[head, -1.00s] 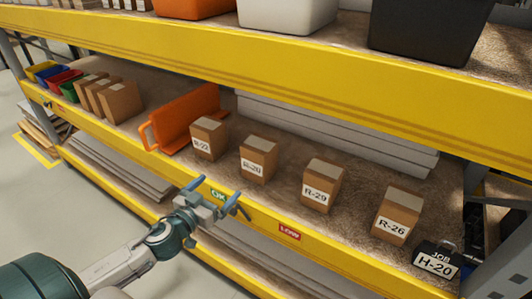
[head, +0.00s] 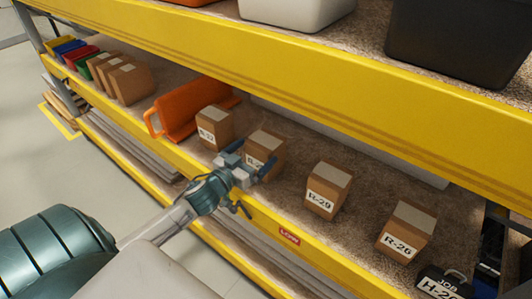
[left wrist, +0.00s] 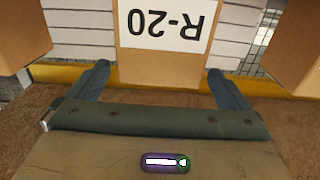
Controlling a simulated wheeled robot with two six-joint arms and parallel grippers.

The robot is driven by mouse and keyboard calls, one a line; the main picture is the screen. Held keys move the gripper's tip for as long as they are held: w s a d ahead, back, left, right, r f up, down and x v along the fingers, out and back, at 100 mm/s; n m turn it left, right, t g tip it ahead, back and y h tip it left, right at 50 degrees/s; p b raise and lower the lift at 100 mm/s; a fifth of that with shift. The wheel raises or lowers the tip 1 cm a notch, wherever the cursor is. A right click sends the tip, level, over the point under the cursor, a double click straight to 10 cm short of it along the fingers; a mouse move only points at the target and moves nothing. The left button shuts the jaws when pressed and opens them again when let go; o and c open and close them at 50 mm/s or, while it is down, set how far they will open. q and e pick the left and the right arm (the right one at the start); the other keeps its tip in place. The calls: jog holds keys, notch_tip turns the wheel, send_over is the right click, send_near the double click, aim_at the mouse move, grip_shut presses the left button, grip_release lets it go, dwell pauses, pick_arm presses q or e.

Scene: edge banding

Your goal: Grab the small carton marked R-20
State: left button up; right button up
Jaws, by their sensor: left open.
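The small carton marked R-20 (head: 265,150) stands on the middle shelf, between the carton R-22 (head: 215,127) and the carton R-29 (head: 327,187). My left gripper (head: 252,164) is in front of it and covers part of its label. In the left wrist view the R-20 carton (left wrist: 165,50) appears upside down, with its label clear, between and ahead of the two open fingers (left wrist: 158,85). The fingers hold nothing. My right gripper is not in view.
The carton R-26 (head: 407,230) and a black H-2x box (head: 440,282) stand to the right. The yellow shelf edge (head: 270,218) runs below, and a yellow beam (head: 300,90) hangs above the shelf.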

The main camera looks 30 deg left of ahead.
aim_at(265, 144)
pick_arm(q)
jog(key=shift+w+r+p, duration=0.15)
jog(key=shift+w+p, duration=0.15)
jog(key=shift+w, duration=0.35)
jog(key=shift+w+d+f, duration=0.1)
jog(key=shift+w+f, duration=0.05)
jog(key=shift+w, duration=1)
jog(key=shift+w+d+f, duration=0.1)
jog(key=shift+w, duration=1)
jog(key=shift+c, duration=0.2)
jog(key=c, duration=1.1)
